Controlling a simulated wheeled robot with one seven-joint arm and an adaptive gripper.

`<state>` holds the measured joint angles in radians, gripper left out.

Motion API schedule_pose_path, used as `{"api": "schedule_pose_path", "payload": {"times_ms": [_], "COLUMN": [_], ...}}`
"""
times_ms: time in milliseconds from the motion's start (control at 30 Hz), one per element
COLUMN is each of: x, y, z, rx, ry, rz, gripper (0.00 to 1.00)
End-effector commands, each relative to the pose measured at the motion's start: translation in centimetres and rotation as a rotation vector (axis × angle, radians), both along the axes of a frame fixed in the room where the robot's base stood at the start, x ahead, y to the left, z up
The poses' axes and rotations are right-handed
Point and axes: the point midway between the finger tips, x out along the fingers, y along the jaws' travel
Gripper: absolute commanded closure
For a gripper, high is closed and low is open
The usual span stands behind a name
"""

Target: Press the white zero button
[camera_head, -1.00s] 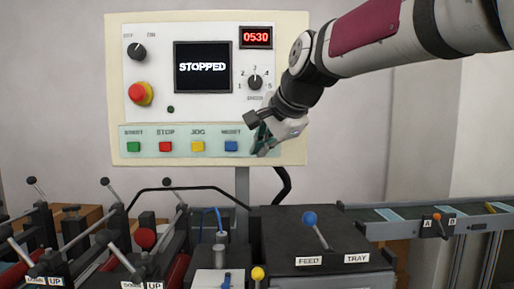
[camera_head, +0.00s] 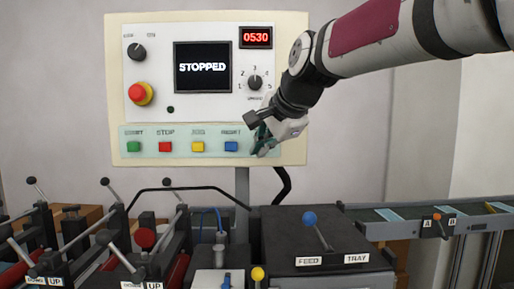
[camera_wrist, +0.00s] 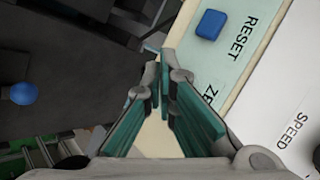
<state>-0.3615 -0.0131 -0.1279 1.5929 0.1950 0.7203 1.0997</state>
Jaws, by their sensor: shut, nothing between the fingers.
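The control panel (camera_head: 215,30) stands upright against the wall, with a pale green button strip (camera_head: 180,134) along its lower part. The white zero button is not visible; my gripper covers the right end of the strip, right of the blue reset button (camera_head: 231,146). In the wrist view, the letters "ZE" (camera_wrist: 210,94) show beside my right finger, with the rest of the label hidden. The blue reset button (camera_wrist: 211,24) is above it. My gripper (camera_head: 261,150) is shut and empty in front of the panel's lower right. Whether its tips (camera_wrist: 163,78) touch the panel, I cannot tell.
The screen (camera_head: 203,67) reads STOPPED and the red display (camera_head: 256,37) reads 0530. A red emergency knob (camera_head: 140,93) and speed dial (camera_head: 255,82) are on the panel. Below stand levers and a dark box with a blue-knobbed lever (camera_head: 310,218). A conveyor (camera_head: 400,230) is at right.

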Motion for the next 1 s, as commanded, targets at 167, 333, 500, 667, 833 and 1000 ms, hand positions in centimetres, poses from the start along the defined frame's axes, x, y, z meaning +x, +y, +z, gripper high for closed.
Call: {"api": "schedule_pose_path", "payload": {"times_ms": [167, 333, 500, 667, 833, 1000], "x": [0.5, 0.8, 0.8, 0.8, 1.0, 1.2], "y": [0.0, 0.0, 0.0, 0.0, 0.0, 0.0], "z": [0.0, 0.1, 0.0, 0.0, 0.0, 0.0], "rx": [-0.001, 0.0, 0.0, 0.0, 0.0, -0.001], "ry": [0.001, 0.0, 0.0, 0.0, 0.0, 0.001], "rz": [0.0, 0.0, 0.0, 0.0, 0.0, 0.0], "gripper": [1.0, 1.0, 1.0, 1.0, 1.0, 1.0]}}
